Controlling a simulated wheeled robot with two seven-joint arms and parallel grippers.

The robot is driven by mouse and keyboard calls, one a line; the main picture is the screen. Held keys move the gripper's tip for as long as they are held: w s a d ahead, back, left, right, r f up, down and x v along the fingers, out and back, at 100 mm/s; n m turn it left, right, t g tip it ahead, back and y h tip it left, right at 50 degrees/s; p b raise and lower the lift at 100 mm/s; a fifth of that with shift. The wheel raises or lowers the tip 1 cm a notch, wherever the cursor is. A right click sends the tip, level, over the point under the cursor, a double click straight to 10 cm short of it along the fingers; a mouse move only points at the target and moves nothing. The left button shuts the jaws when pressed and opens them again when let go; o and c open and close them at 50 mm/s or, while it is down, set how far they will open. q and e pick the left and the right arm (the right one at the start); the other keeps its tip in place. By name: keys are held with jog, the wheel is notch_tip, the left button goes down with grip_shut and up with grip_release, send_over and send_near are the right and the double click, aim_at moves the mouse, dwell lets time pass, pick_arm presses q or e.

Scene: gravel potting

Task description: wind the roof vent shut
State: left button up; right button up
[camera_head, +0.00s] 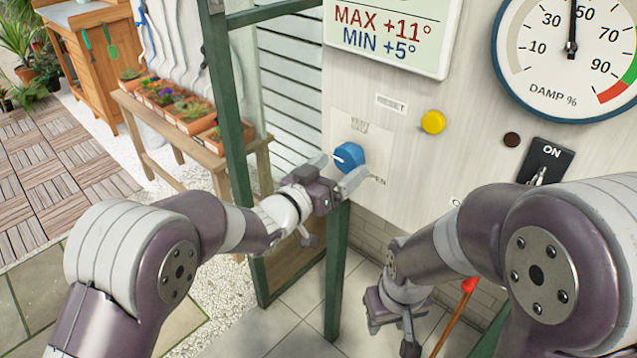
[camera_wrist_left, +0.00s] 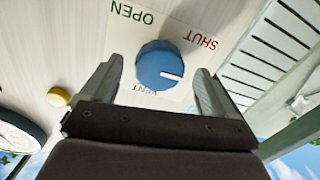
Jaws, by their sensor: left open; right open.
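The blue vent knob (camera_head: 349,157) is on the pale wall panel, on a white plate. My left gripper (camera_head: 337,172) is open in front of it. In the left wrist view the knob (camera_wrist_left: 160,65) lies between the two spread fingers of my left gripper (camera_wrist_left: 158,68), with a gap on each side. The knob's white mark points right in that view, below the red SHUT label (camera_wrist_left: 201,38) and away from the green OPEN label (camera_wrist_left: 132,12). In the head view SHUT is hidden. My right gripper (camera_head: 391,337) is open and empty, low near the floor.
A yellow button (camera_head: 433,122) under a RESET label, a dark round button (camera_head: 512,139), an ON switch (camera_head: 545,162) and a damp dial (camera_head: 570,50) share the panel. A green post (camera_head: 337,270) stands below the knob. A planter bench (camera_head: 180,130) stands left.

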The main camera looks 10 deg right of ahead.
pick_arm(q)
jog(key=v, duration=1)
